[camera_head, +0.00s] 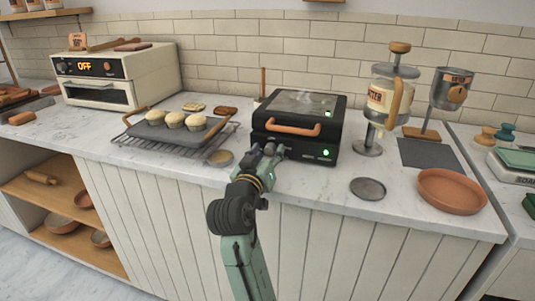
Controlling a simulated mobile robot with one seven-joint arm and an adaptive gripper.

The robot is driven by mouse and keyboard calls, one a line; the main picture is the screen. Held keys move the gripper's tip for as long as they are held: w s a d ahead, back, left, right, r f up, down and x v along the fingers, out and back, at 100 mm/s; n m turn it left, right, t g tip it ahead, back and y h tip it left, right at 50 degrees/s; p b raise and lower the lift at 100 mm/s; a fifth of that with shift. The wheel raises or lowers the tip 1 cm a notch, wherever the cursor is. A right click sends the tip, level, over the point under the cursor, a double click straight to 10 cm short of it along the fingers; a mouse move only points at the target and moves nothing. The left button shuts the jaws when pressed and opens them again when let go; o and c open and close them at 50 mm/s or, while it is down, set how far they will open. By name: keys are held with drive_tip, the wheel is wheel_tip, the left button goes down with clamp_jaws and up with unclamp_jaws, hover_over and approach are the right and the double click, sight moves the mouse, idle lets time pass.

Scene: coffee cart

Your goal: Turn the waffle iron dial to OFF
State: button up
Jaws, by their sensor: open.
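The black waffle iron (325,136) stands on the marble counter with its lid down and an orange handle across its front. Green lights glow on its front and beside the handle. A little steam or haze seems to show over its lid. My gripper (268,150) is open at the lower left of the waffle iron's front, with its fingertips close to the front face. I cannot tell whether they touch it. The dial is not visible; the gripper covers the lower left part of the front. No dial setting can be read.
A wire rack (148,152) with a tray of muffins stands left of the iron. A batter dispenser (382,95) stands to its right, with a grey disc (368,188) and a terracotta plate (452,191) in front. An oven (120,75) reading OFF is at the far left.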

drive_tip(key=v, duration=1.2)
drive_tip(key=x, duration=1.1)
drive_tip(key=shift+w, duration=0.1)
drive_tip(key=shift+f, duration=0.1)
clamp_jaws()
idle(0.4)
